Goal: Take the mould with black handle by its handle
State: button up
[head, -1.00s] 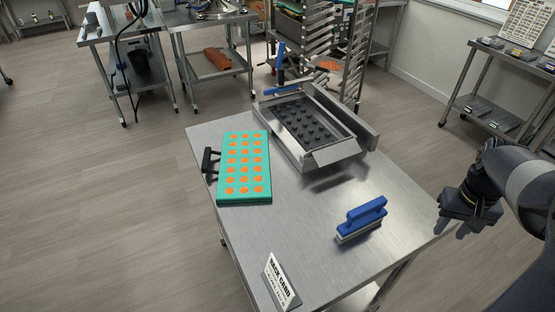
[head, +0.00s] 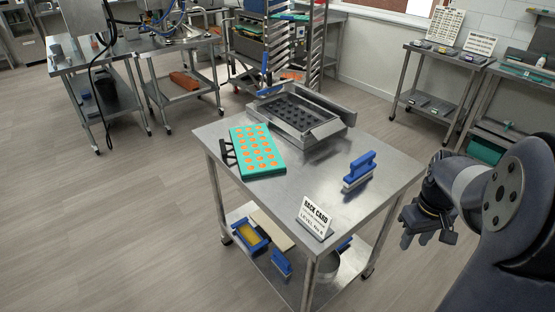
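The teal mould (head: 258,151) with orange round cavities lies flat at the left of the steel table (head: 300,178). Its black handle (head: 228,152) sticks out past the left edge of the mould, toward the table's left edge. My gripper (head: 421,238) is at the right, beyond the table's right edge and well apart from the mould. Its fingers point down and look spread, with nothing seen between them.
A steel tray frame (head: 330,127) with dark pegs stands at the table's back. A blue-handled scraper (head: 359,172) and a white card sign (head: 314,218) stand nearer. The lower shelf holds blue tools (head: 281,262). Floor at the left is clear.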

aim_at(257, 154)
jog(key=j, duration=0.9)
jog(key=i+j+u, duration=0.1)
jog(key=j, duration=0.75)
jog(key=i+j, duration=0.25)
jog(key=i, duration=0.25)
jog(key=i+j, duration=0.25)
jog(key=i, duration=0.25)
jog(key=i+j+u, duration=0.1)
jog(key=i+j, duration=0.15)
jog(key=i, duration=0.2)
